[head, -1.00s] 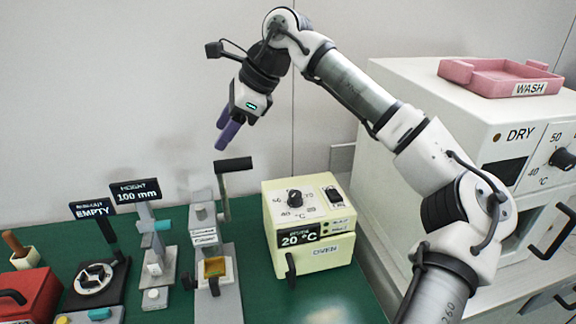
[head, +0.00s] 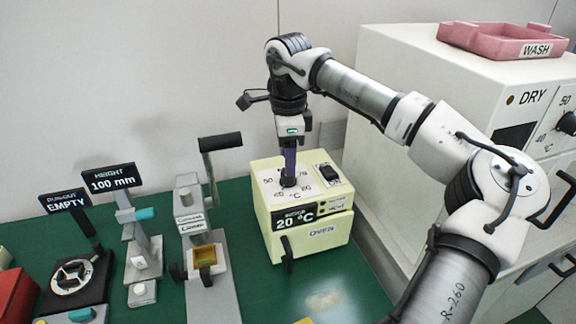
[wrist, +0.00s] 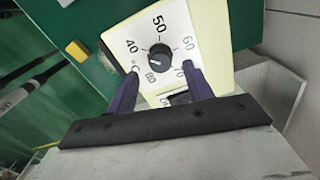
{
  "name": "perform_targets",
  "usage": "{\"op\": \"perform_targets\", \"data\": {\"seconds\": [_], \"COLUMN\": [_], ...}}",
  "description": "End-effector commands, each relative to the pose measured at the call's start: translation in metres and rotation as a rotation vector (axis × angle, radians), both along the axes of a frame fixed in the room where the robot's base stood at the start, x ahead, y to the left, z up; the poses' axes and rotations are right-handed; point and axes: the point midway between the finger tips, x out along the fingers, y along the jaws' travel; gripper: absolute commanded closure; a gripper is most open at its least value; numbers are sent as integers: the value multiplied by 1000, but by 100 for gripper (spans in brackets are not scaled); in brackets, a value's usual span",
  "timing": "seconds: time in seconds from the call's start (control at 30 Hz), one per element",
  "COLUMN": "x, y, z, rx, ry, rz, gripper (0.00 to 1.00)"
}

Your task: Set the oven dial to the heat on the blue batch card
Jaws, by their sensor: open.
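The cream oven (head: 312,250) stands on the green bench with its dial (head: 288,182) on top. Its display (head: 295,222) reads 20 °C. In the wrist view the dial (wrist: 158,55) is a round black knob with a pale mark, ringed by numbers including 40, 50 and 60. I cannot tell exactly which number the mark points to. My gripper (head: 289,176) points down over the dial. In the wrist view my gripper (wrist: 161,72) is open, with one purple finger on each side of the knob; contact is not clear. No blue batch card is visible.
A black switch (head: 328,172) sits beside the dial. A press with a black lever (head: 220,142) stands left of the oven, then a height gauge (head: 110,180) reading 100 mm and an EMPTY sign (head: 65,202). A white cabinet (head: 405,75) with a pink WASH tray (head: 490,42) is right.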

Motion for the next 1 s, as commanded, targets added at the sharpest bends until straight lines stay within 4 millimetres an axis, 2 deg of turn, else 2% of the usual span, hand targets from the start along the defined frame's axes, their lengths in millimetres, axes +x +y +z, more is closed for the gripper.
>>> {"op": "perform_targets", "data": {"seconds": [0.1,0.23,0.6,0.93,1.0], "x": [-1,0,0,0,0], "y": [0,0,0,0,0], "z": [-18,-31,-38,-37,-37], "rx": [2,2,1,1,1], "ry": [2,0,-1,-1,-1], "rz": [1,1,1,1,0], "gripper": [49,49,49,91,93]}}
